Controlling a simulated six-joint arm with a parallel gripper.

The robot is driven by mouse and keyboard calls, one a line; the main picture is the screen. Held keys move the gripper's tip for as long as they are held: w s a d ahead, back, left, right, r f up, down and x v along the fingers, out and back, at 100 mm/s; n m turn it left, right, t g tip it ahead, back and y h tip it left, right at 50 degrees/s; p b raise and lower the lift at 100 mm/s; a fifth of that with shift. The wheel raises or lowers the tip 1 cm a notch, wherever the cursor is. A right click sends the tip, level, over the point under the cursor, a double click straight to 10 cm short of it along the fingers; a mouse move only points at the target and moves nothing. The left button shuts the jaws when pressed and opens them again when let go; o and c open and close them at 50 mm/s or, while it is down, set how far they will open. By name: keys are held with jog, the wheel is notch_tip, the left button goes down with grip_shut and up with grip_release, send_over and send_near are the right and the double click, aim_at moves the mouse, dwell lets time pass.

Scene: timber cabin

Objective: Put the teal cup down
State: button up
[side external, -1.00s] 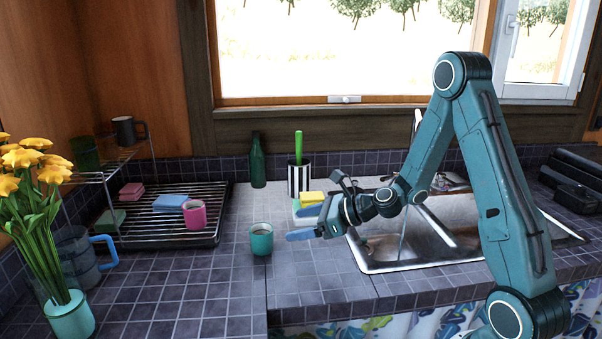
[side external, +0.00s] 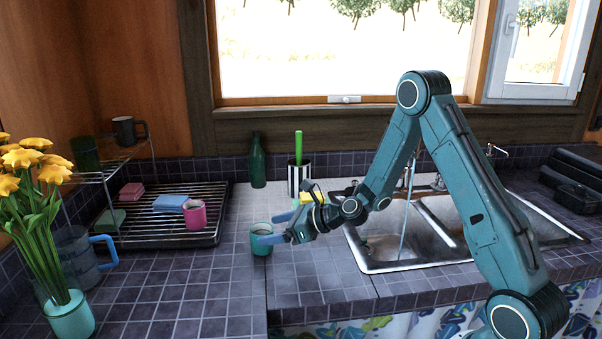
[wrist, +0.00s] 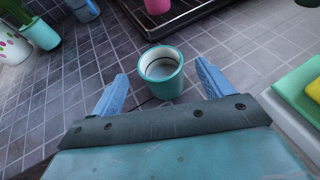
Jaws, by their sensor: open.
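The teal cup (side external: 261,240) stands upright on the tiled counter, left of the sink. In the wrist view the cup (wrist: 161,76) sits just ahead of and between the two blue fingers, with its open top showing a pale inside. My gripper (side external: 271,228) is open at the cup's right side in the side view, and one finger overlaps the cup there. In the wrist view the fingers of my gripper (wrist: 162,88) are spread wide, with visible space on both sides of the cup. I cannot tell whether a finger touches it.
A dish rack (side external: 150,232) with a pink cup (side external: 195,215) and sponges stands to the left. A striped holder (side external: 299,179) and a green bottle (side external: 258,162) stand behind. The sink (side external: 377,267) lies right. Front counter tiles (side external: 200,300) are clear.

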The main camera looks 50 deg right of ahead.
aim_at(252, 231)
jog(key=shift+w+a+f, duration=0.15)
jog(key=shift+w+f, duration=0.05)
jog(key=shift+w, duration=0.25)
jog(key=shift+w, duration=0.1)
jog(key=shift+x, duration=2.5)
jog(key=shift+c, duration=0.2)
jog(key=c, duration=1.2)
jog(key=shift+r, duration=0.25)
notch_tip(252, 231, up, 19)
jog(key=shift+r, duration=0.15)
jog(key=shift+r, duration=0.1)
